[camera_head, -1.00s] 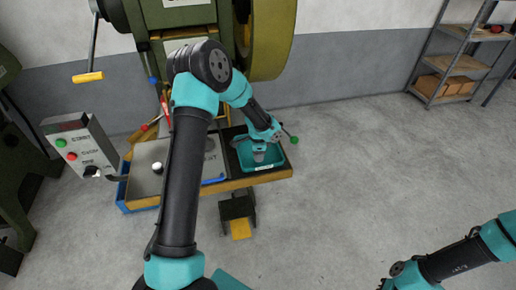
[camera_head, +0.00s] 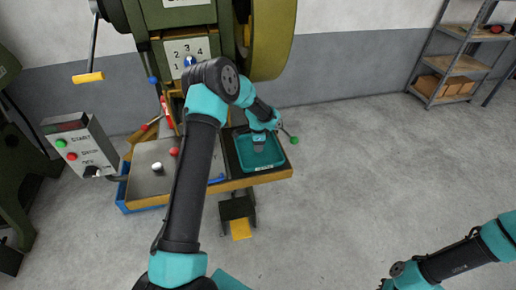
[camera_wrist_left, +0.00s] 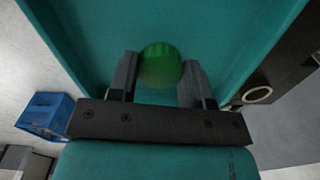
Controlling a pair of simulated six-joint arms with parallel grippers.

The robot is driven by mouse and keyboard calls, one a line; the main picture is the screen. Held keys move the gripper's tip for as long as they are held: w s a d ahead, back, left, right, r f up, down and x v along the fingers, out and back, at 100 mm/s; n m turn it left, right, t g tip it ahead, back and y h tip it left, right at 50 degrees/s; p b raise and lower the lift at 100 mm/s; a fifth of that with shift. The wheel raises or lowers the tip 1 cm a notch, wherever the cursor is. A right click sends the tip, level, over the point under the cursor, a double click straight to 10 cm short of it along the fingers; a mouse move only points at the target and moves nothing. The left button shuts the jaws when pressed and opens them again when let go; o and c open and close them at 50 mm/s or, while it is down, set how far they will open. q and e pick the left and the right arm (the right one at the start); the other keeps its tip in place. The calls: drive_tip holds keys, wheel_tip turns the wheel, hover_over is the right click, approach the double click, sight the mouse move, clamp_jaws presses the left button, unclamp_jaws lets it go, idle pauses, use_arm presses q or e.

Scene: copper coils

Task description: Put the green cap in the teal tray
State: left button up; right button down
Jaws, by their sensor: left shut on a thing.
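The green cap (camera_wrist_left: 160,65) shows in the left wrist view between the two fingers of my left gripper (camera_wrist_left: 160,80), which is shut on it. In the head view this gripper (camera_head: 259,149) points down over the teal tray (camera_head: 279,164), and the cap cannot be made out there. In the left wrist view the tray (camera_wrist_left: 85,35) fills most of the background behind the cap. I cannot tell how high the cap is above the tray floor. Only links of my right arm show at the bottom right of the head view; its gripper is out of sight.
The tray sits at the right of the press's work shelf (camera_head: 230,184). A green-knobbed lever (camera_head: 294,140) stands beside it. A control box (camera_head: 80,148) and a metal plate (camera_head: 148,180) with knobs are to the left. Floor on the right is clear, with shelving (camera_head: 455,60) behind.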

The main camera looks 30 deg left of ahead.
use_arm(q)
drive_tip(key=shift+f, duration=1.2)
drive_tip(key=shift+f, duration=0.1)
drive_tip(key=o, duration=1)
wheel_tip(320, 180, up, 12)
drive_tip(key=shift+r, duration=0.15)
